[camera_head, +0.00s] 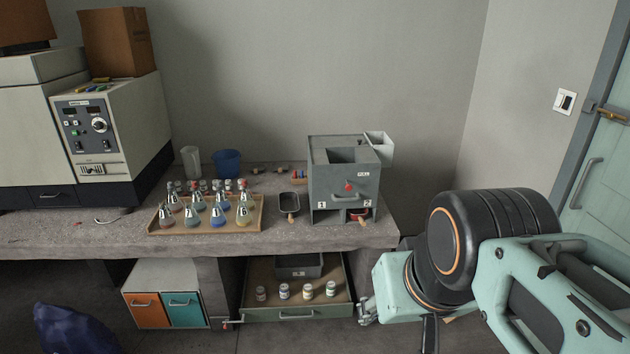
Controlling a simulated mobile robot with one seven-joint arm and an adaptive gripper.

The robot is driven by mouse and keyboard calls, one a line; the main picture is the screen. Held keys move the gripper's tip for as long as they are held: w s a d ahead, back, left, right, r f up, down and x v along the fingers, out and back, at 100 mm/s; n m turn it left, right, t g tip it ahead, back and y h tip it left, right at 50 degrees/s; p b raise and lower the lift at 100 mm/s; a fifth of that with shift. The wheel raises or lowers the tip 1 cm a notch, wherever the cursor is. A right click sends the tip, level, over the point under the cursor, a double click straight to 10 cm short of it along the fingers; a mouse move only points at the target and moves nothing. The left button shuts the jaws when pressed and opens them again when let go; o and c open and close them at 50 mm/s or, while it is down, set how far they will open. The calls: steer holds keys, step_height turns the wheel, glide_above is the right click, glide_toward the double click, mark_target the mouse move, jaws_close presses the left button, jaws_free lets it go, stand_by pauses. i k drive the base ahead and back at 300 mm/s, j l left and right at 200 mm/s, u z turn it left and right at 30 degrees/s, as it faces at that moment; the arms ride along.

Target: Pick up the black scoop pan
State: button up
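The black scoop pan (289,203) appears to be the small dark pan on the concrete bench (275,236), left of the grey machine. A short brownish handle seems to point toward the bench's front edge. My gripper (367,311) is low at the right, in front of and below the bench edge, well apart from the pan. Its fingers are small and mostly hidden behind my wrist, so I cannot tell whether they are open or shut.
A wooden tray (257,224) of flasks stands left of the pan. The grey machine (345,177) stands close on its right. A blue cup (227,163) is behind. An open drawer (297,314) with several jars juts out below the bench.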

mark_target(289, 201)
steer(key=i+j+z, duration=0.25)
steer(key=j, duration=0.35)
steer(key=j+z, duration=0.25)
steer(key=j, duration=0.3)
steer(key=z, duration=0.4)
steer(key=i+j+z, duration=0.55)
steer(key=j, duration=0.15)
steer(key=i+j, duration=0.2)
steer(key=j, duration=0.15)
steer(key=i+j+z, duration=0.1)
steer(key=j, duration=0.25)
steer(key=i+j, duration=0.2)
steer(key=j, duration=0.2)
steer(key=i+j+z, duration=0.1)
steer(key=j, duration=0.25)
steer(key=i, duration=0.1)
